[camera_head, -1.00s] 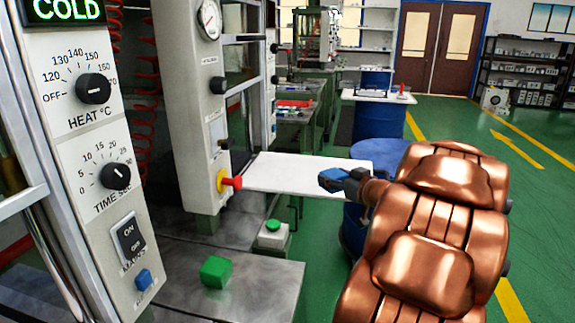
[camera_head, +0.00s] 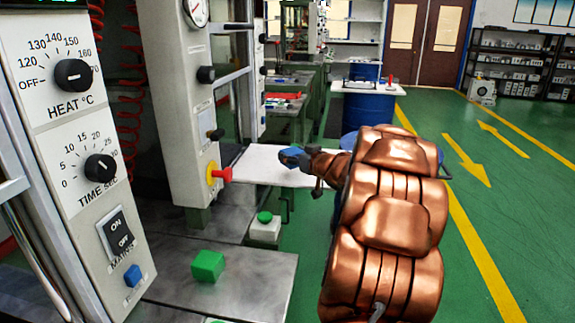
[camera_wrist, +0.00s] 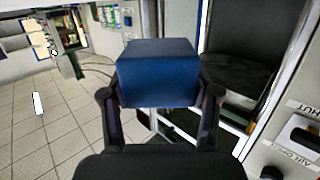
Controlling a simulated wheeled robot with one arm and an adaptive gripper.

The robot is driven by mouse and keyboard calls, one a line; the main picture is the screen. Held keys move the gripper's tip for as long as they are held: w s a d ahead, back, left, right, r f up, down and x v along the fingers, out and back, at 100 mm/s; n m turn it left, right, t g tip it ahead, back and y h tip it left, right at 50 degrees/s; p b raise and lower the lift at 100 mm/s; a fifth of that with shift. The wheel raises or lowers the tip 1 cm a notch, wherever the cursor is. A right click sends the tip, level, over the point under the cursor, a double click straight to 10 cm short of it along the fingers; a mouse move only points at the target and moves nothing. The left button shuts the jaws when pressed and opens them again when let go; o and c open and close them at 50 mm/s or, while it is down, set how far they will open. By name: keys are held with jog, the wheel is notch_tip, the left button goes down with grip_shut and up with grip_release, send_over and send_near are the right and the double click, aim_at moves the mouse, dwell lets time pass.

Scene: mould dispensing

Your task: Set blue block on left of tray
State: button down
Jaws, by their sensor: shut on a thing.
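The blue block (camera_wrist: 157,72) fills the upper middle of the wrist view, held between the two dark fingers of my gripper (camera_wrist: 158,100). In the head view the blue block (camera_head: 291,155) is small, at the far end of my copper-coloured arm. My gripper (camera_head: 304,160) there is partly hidden by my arm. A flat white surface (camera_head: 258,167), which may be the tray, lies beside and behind the block, partly covered by my arm. I cannot tell the gap between block and surface.
A green block (camera_head: 208,265) sits on a grey metal table (camera_head: 245,285) at the front. A press column with a red knob (camera_head: 219,174) stands left of the white surface. A control panel (camera_head: 75,140) fills the left edge. Green floor is open at right.

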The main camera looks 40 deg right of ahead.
jog(key=x, duration=0.2)
jog(key=shift+w+a+r, duration=0.1)
jog(key=shift+w+a, duration=0.05)
jog(key=shift+w, duration=0.2)
jog(key=shift+f+b, duration=0.55)
jog(key=shift+f, duration=1.15)
jog(key=shift+f, duration=0.2)
jog(key=shift+c, duration=1.3)
grip_release()
jog(key=shift+s+r, duration=0.15)
jog(key=p+v, duration=0.1)
jog(key=v, duration=1)
jog(key=shift+s, duration=0.35)
jog(key=shift+a, duration=0.1)
